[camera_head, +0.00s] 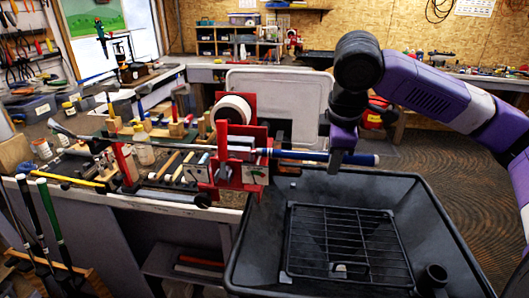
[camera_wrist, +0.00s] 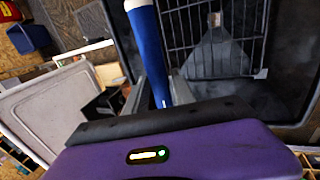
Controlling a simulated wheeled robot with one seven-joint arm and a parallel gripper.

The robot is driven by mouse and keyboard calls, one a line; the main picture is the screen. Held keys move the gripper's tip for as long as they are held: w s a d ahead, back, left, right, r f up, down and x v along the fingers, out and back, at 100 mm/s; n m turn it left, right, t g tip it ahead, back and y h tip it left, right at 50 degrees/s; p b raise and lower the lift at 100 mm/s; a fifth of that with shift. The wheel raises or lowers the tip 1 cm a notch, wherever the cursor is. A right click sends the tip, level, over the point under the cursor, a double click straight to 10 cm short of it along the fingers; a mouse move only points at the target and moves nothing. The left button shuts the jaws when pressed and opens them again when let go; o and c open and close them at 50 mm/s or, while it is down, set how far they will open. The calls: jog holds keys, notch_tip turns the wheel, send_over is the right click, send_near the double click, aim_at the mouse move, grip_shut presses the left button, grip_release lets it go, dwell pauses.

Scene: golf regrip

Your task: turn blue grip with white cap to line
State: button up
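The blue grip (camera_head: 365,159) is on a club shaft (camera_head: 200,148) that runs roughly level from the left through the red vise (camera_head: 235,165). The grip sticks out right of the vise, above the black tub. Its white end shows in the wrist view (camera_wrist: 137,4), and a small light mark shows on the grip near the gripper. My gripper (camera_head: 340,158) is around the grip from above, with one finger on each side. In the wrist view the fingers lie close beside the blue grip (camera_wrist: 150,50); whether they press on it I cannot tell.
The black tub (camera_head: 245,262) with a wire rack (camera_head: 345,245) stands below the grip. The bench to the left holds tools, bottles and a white tape roll (camera_head: 232,108). A pale upright tray (camera_head: 295,88) stands behind the vise. Several clubs stand at the lower left.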

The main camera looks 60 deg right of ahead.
jog(key=shift+o, duration=1.1)
